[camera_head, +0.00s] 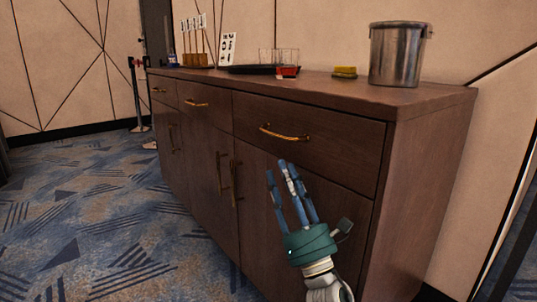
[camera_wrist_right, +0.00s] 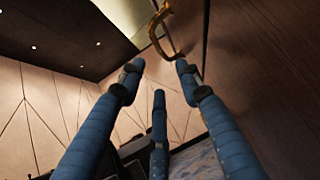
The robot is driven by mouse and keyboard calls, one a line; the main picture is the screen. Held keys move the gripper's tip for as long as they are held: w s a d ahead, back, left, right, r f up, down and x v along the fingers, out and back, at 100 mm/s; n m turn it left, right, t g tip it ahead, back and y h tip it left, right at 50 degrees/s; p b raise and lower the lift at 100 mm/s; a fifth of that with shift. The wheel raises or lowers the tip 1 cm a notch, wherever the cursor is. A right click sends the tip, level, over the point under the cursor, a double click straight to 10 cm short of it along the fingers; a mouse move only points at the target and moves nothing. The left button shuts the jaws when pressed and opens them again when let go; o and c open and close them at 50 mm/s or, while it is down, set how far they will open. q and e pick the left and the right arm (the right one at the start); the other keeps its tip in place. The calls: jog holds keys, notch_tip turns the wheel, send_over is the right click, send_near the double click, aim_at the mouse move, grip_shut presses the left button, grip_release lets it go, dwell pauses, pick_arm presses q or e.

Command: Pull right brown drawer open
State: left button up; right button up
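The right brown drawer (camera_head: 340,150) is the widest-looking drawer front, at the right end of the brown cabinet, and it looks shut. Its curved brass handle (camera_head: 284,135) is in plain view. My right gripper (camera_head: 281,170) has blue fingers and a green palm. It is below the handle in the head view, fingers pointing up, apart from it in the picture. In the right wrist view the gripper (camera_wrist_right: 158,72) has its fingers spread with nothing between them. The brass handle (camera_wrist_right: 161,28) shows just beyond the fingertips. My left gripper is not in view.
The cabinet top (camera_head: 350,88) holds a metal bucket (camera_head: 397,55), a yellow sponge (camera_head: 345,72), a dark tray with a wire rack, and a wooden stand. Two more drawers and lower doors with brass handles (camera_head: 235,182) are to the left. Carpet floor (camera_head: 100,225) in front is clear.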

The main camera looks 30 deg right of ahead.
aim_at(270, 132)
jog(key=x, duration=1)
jog(key=shift+w+r+p, duration=0.1)
jog(key=shift+r+p, duration=0.25)
jog(key=shift+r, duration=0.15)
grip_shut()
